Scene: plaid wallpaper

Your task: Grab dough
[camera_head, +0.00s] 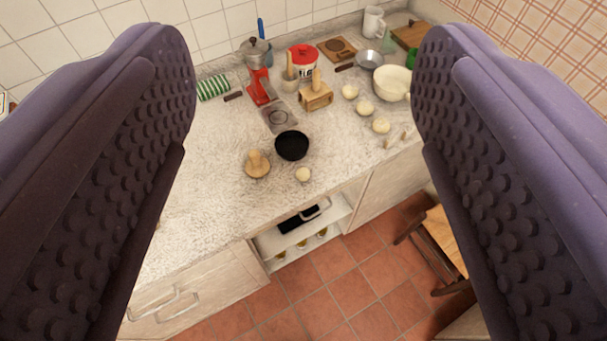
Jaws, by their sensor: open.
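My gripper (303,165) is open and empty. Its two purple, studded fingers fill the left and right sides of the view, high above a pale stone counter (205,200). Several small, round, pale lumps that look like dough lie on the counter. No dough is between the fingers.
A red grinder (260,85), a wooden box (316,97) and a cream bowl (391,83) stand farther back. An open shelf (300,232) is under the counter. A wooden chair (440,240) is at right. The counter's left part is clear.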

